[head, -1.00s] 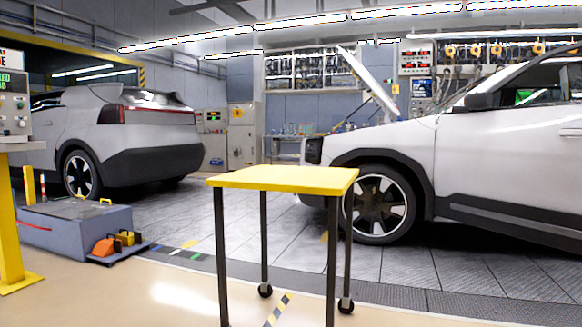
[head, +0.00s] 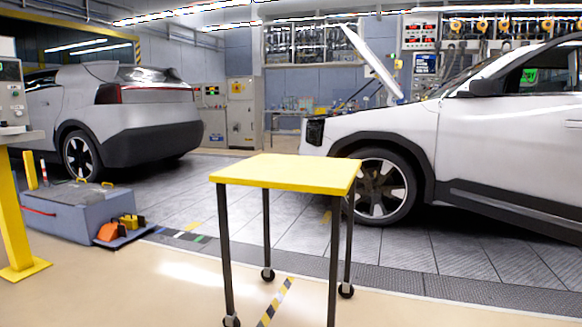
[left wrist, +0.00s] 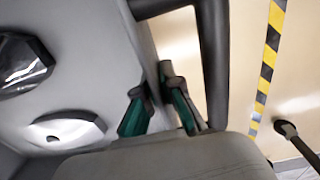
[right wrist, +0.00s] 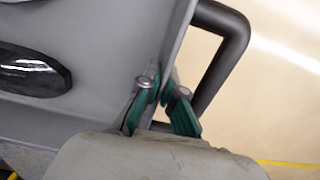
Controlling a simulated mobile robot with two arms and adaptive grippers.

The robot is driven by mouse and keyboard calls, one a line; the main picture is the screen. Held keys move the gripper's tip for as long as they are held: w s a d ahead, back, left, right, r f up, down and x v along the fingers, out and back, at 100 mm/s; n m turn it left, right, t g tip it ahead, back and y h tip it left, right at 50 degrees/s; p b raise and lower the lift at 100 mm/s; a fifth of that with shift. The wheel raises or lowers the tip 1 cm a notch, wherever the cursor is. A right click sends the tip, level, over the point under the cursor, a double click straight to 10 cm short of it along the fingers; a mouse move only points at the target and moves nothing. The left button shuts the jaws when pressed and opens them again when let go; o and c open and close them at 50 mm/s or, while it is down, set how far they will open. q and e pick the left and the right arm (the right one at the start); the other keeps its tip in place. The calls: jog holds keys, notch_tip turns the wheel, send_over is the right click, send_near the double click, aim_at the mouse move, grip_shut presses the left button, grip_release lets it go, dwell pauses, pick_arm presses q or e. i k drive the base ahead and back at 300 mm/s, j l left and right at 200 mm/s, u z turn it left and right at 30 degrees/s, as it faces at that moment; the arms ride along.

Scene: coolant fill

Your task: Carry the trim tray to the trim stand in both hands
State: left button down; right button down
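The trim stand (head: 285,172) is a yellow-topped table on dark legs with casters, in the middle of the head view. Its top is bare. The grey trim tray (left wrist: 85,95) shows only in the wrist views, also in the right wrist view (right wrist: 105,30). It holds glossy black and pale trim pieces, and dark bar handles stick out from its sides. My left gripper (left wrist: 162,75) has its green-padded fingers closed across the tray's side wall, beside the handle. My right gripper (right wrist: 162,82) is closed the same way at another handle. The contact points are partly hidden.
A white car (head: 480,135) with its hood up stands behind the stand to the right. A grey car (head: 125,115) is at back left. A blue-grey box (head: 70,215) and a yellow post (head: 18,220) stand at left. Floor before the stand is clear.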

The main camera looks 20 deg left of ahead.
aim_at(290, 169)
jog(key=i+j, duration=0.15)
jog(key=j, duration=0.2)
jog(key=i+j, duration=0.2)
jog(key=j, duration=0.15)
jog(key=i+j, duration=0.15)
jog(key=j, duration=0.2)
jog(key=i+j, duration=0.15)
jog(key=j, duration=0.25)
jog(key=i+j, duration=0.15)
jog(key=j, duration=0.2)
jog(key=i+j, duration=0.2)
jog(key=j, duration=0.15)
